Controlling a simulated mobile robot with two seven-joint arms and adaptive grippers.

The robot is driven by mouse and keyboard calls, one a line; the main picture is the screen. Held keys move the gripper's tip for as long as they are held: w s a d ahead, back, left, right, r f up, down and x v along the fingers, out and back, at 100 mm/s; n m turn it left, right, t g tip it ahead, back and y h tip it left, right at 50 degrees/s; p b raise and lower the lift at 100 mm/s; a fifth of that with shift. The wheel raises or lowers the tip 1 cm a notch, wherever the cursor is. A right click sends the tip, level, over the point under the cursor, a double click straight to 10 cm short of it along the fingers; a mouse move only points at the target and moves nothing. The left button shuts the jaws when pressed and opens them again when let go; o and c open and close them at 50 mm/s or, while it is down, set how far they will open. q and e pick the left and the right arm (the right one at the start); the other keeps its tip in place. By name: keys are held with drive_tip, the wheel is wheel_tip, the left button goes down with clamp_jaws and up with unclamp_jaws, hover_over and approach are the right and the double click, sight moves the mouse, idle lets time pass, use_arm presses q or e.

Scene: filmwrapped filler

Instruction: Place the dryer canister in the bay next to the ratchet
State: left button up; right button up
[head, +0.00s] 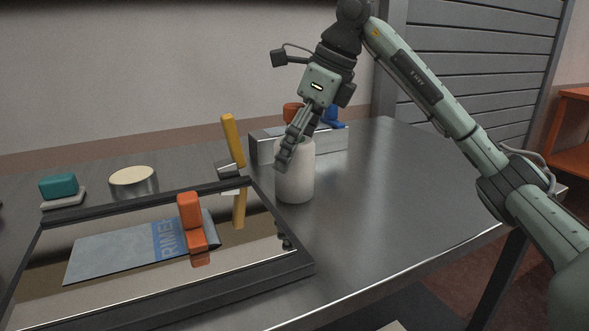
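A plain white cylinder (296,184), which looks like the dryer canister, stands upright on the metal table. My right gripper (296,148) points down at its top. One finger overlaps the upper left of the canister. The other finger is partly hidden behind, so I cannot tell whether they grip it. A low grey metal holder (265,149) stands just behind the canister. An orange item (292,111) and a blue item (336,117) show above it. Its bays are hidden, and I cannot make out which item is the ratchet. My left gripper is not in view.
A dark-framed tray (230,296) with a mirror-like floor fills the front left. It holds a grey-blue PRIMER packet (115,249) and an orange piece (190,212). A yellow-handled tool (232,141), a round tin (134,182) and a teal block (58,187) stand behind. The table's right side is clear.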

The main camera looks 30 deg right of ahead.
drive_tip(key=shift+r, duration=0.1)
drive_tip(key=c, duration=1.7)
